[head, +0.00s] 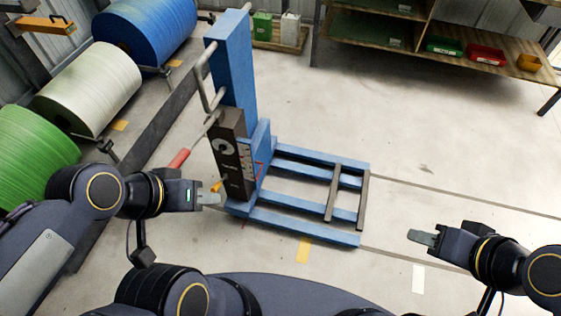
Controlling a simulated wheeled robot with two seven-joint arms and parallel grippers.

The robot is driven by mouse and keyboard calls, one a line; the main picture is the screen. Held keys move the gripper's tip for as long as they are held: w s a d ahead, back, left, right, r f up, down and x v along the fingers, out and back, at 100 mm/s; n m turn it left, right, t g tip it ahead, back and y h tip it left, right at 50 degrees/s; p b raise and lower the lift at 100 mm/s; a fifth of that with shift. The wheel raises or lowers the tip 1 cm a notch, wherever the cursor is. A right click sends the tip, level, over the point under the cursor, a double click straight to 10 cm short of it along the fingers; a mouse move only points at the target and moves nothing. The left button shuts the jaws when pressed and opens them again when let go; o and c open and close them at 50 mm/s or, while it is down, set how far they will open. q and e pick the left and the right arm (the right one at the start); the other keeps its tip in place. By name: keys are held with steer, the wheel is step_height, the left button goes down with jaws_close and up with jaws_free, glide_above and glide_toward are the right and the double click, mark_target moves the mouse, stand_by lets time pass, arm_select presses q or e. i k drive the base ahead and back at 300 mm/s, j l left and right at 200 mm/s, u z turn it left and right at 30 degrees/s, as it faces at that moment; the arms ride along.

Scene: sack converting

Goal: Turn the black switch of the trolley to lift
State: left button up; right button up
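The blue trolley (234,70) stands upright in the middle, its low fork frame (305,232) reaching right along the floor. A dark control box (232,160) is on its mast, with a pale round dial marking (222,146) and smaller markings below. I cannot clearly pick out the black switch. A red-gripped lever (179,158) sticks out left of the box. My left gripper (212,198) is close to the box's lower left, by a small orange part (216,186); contact cannot be told. My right gripper (422,238) is over bare floor, well right of the trolley. Both gripper openings are unclear.
Large blue (150,28), white (88,88) and green (35,150) rolls line the left side. A wooden shelf (460,55) with coloured bins stands at the back right. Green and white canisters (262,27) stand behind the trolley. The floor at right is clear.

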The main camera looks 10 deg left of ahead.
mark_target(222, 148)
steer(key=i+j+u, duration=0.1)
steer(key=u, duration=0.25)
steer(key=i+u, duration=0.1)
steer(key=u, duration=0.25)
steer(key=i+u, duration=0.1)
steer(key=u, duration=0.25)
